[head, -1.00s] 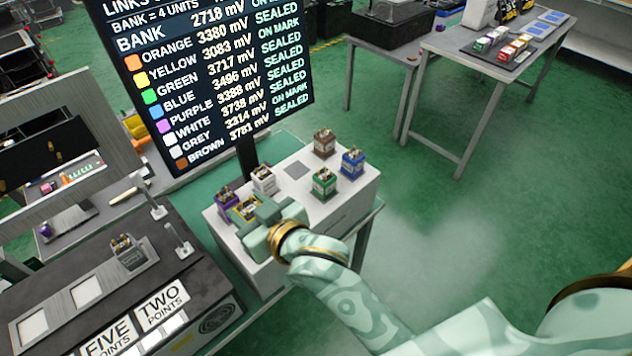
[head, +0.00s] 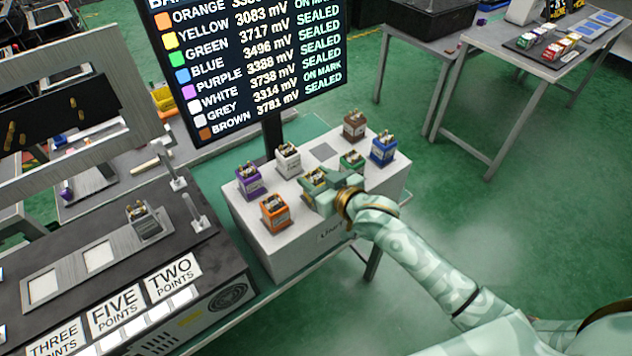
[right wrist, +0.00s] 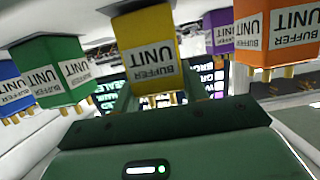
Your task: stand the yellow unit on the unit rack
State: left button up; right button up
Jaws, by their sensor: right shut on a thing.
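The yellow unit (head: 314,178) is a small yellow block with a white label and brass pins on top. It is between the fingers of my right gripper (head: 324,190), which is shut on it. In the right wrist view, which is upside down, the yellow unit (right wrist: 146,45) fills the middle between the fingers. It is over the front middle of the white unit rack (head: 295,243), and looks upright. I cannot tell whether its base touches the rack top. My left gripper is not in view.
On the rack stand the orange (head: 274,213), purple (head: 250,182), white (head: 288,160), brown (head: 354,126), blue (head: 384,148) and partly hidden green (head: 352,160) units. A grey square (head: 323,151) on top is bare. A grey unit (head: 145,222) sits on the dark bench (head: 190,245) at left.

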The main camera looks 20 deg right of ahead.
jog(key=shift+f, duration=0.15)
jog(key=o, duration=1.1)
jog(key=shift+f, duration=0.15)
jog(key=shift+c, duration=0.2)
jog(key=shift+r, duration=0.25)
jog(key=p+v, duration=0.2)
jog(key=v, duration=1)
jog(key=shift+p, duration=0.4)
jog(key=shift+f, duration=0.1)
